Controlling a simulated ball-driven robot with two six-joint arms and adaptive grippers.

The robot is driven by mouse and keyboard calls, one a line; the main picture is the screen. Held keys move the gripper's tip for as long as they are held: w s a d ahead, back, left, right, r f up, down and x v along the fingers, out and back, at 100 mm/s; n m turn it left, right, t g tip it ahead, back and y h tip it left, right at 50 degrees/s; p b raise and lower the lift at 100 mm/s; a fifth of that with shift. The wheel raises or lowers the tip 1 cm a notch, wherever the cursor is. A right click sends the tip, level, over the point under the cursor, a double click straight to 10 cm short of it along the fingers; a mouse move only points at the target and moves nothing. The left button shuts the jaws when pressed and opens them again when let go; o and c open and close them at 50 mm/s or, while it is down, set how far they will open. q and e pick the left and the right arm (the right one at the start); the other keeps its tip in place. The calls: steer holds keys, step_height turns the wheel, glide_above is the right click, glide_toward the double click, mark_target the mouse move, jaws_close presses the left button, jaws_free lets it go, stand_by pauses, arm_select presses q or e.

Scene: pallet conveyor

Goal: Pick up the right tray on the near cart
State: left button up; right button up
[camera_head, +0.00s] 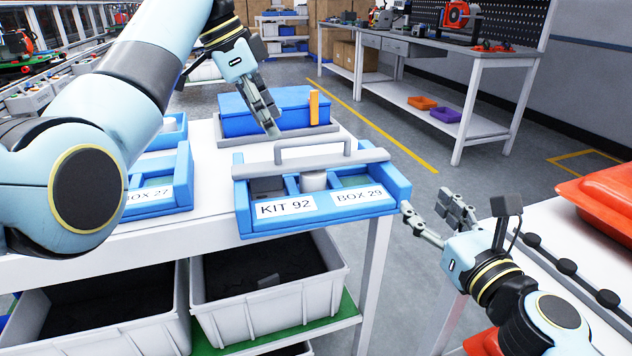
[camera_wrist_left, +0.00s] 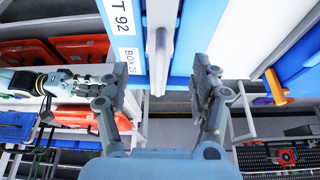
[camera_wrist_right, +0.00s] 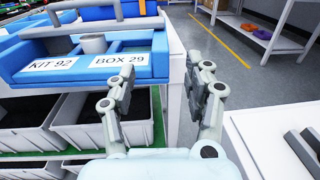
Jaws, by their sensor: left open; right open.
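The right tray (camera_head: 378,207) is blue, labelled KIT 92 and BOX 29, with a grey carry handle (camera_head: 322,147) across its top. It sits at the near right of the white cart top and holds a grey cup (camera_head: 313,181) and dark contents. My left gripper (camera_head: 268,115) is open above the back of the tray; in the left wrist view its fingers (camera_wrist_left: 163,85) stand either side of the handle bar, apart from it. My right gripper (camera_head: 430,221) is open and empty, just right of the tray's right end. The tray also shows in the right wrist view (camera_wrist_right: 25,58).
A blue box (camera_head: 262,112) with an orange piece stands behind the right tray. Grey bins (camera_head: 268,333) fill the lower shelf. A white table with a red tray (camera_head: 603,200) is at right.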

mark_target(291, 162)
arm_select(q)
steer(key=x, duration=1.1)
steer(key=shift+a, duration=0.1)
arm_select(e)
steer(key=x, duration=1.1)
steer(key=shift+f, duration=0.1)
arm_select(q)
steer(key=c, duration=1.1)
arm_select(e)
steer(key=c, duration=1.1)
arm_select(q)
jaws_close()
arm_select(e)
jaws_close()
arm_select(q)
steer(key=shift+r, duration=0.1)
